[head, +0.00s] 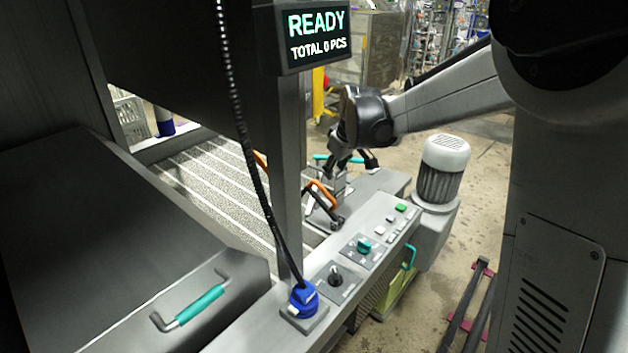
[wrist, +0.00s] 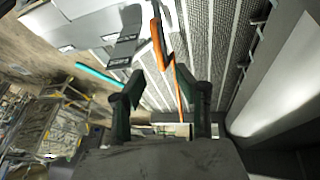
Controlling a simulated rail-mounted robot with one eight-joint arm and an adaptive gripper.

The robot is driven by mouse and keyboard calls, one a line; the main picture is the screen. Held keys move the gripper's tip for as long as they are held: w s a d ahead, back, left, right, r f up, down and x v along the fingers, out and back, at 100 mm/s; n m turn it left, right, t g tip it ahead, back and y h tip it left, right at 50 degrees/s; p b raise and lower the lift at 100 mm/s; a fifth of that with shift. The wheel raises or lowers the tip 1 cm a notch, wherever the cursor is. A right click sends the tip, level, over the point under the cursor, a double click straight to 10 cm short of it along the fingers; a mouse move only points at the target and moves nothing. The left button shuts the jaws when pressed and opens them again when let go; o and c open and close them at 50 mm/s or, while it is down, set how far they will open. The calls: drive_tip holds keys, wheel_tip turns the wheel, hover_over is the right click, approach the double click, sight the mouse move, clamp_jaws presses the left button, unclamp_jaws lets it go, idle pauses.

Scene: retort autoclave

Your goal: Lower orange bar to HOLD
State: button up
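The orange bar (head: 322,194) is a bent handle beside the grey conveyor bed, just right of the dark post in the head view. In the wrist view the orange bar (wrist: 157,45) stretches from the top middle down toward the space between my fingers. My gripper (head: 352,164) hangs above and slightly right of the bar in the head view. In the wrist view my gripper (wrist: 162,90) has its two dark fingers apart with nothing clasped between them. A grey plate (wrist: 127,35) with small dark labels lies beside the bar; no HOLD marking is legible.
A control panel (head: 364,244) with knobs and buttons stands in front. A display (head: 317,34) reads READY, TOTAL 0 PCS. A dark coiled cable (head: 250,150) hangs near the post. A teal-handled cover (head: 110,240) fills the left. A motor (head: 442,168) stands right.

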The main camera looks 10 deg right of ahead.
sight(326, 192)
drive_tip(key=x, duration=1.5)
drive_tip(key=shift+w+d+f, duration=0.15)
drive_tip(key=shift+w+d, duration=0.05)
drive_tip(key=shift+w, duration=0.3)
clamp_jaws()
